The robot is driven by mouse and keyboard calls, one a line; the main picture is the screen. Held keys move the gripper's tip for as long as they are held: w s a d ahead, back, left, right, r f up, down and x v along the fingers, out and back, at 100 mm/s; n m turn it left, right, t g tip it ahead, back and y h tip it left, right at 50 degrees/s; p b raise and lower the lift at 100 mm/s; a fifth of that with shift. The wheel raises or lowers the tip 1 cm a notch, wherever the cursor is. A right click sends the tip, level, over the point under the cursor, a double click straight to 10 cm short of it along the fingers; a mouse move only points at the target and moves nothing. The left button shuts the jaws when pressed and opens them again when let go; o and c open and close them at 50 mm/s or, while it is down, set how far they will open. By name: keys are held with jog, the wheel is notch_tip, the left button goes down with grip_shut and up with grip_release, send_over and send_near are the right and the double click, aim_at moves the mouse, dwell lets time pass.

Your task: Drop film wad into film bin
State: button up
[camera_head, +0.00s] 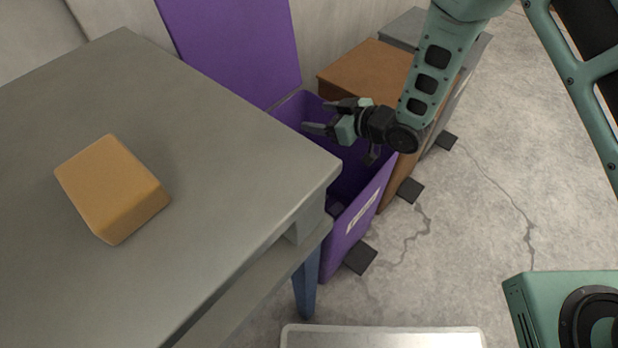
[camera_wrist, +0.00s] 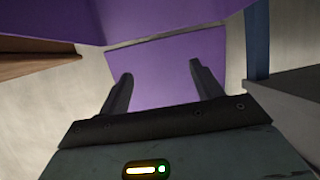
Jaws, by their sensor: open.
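A purple bin (camera_head: 362,218) stands beside the table with its tall purple lid (camera_head: 235,45) raised. A white label on its front is too small to read, so I cannot confirm it is the film bin. My gripper (camera_head: 318,116) is open over the bin's opening, its fingers pointing left in the head view. In the wrist view the two fingers (camera_wrist: 160,70) stand apart with nothing between them, in front of purple surfaces (camera_wrist: 168,65). I see no film wad in either view. Much of the bin's inside is dark or hidden.
A grey table (camera_head: 200,130) fills the left, its corner close to the bin. A yellow-orange block (camera_head: 112,188) lies on it. A closed brown bin (camera_head: 365,68) and a grey bin (camera_head: 410,24) stand behind the purple one. Bare cracked floor (camera_head: 500,170) is free at right.

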notch_tip(320, 180, up, 4)
jog(key=shift+f+p, duration=0.1)
jog(key=shift+p, duration=0.25)
